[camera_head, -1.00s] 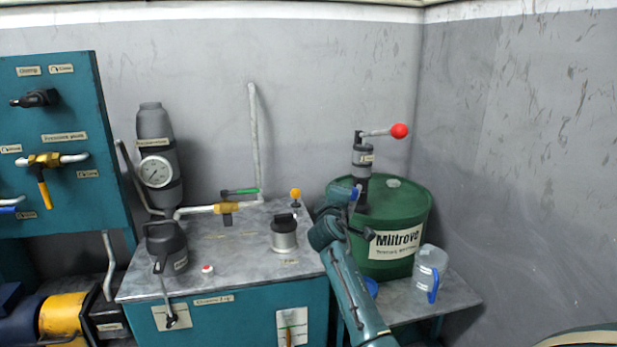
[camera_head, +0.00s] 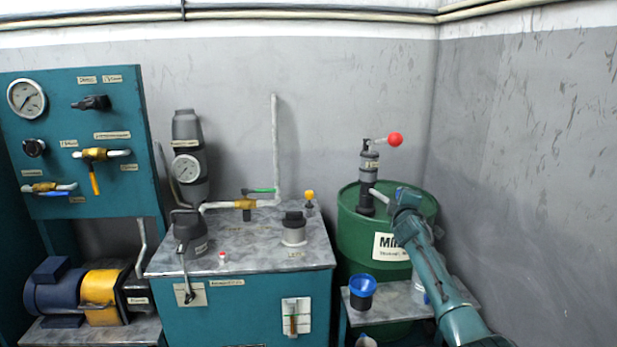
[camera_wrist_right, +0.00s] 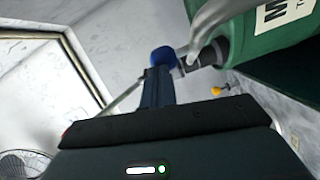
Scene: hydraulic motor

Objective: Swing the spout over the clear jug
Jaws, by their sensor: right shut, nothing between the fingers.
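The green drum (camera_head: 355,235) carries a dark upright pump (camera_head: 368,180) with a red ball handle (camera_head: 395,140). A pale spout (camera_head: 380,196) reaches from the pump to the right, toward my right gripper (camera_head: 401,192); its far end is hidden. My left gripper is not in view.
A dark container with a blue funnel top (camera_head: 362,287) stands on the side table (camera_head: 395,300), in front of the drum. The grey wall is close on the right.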

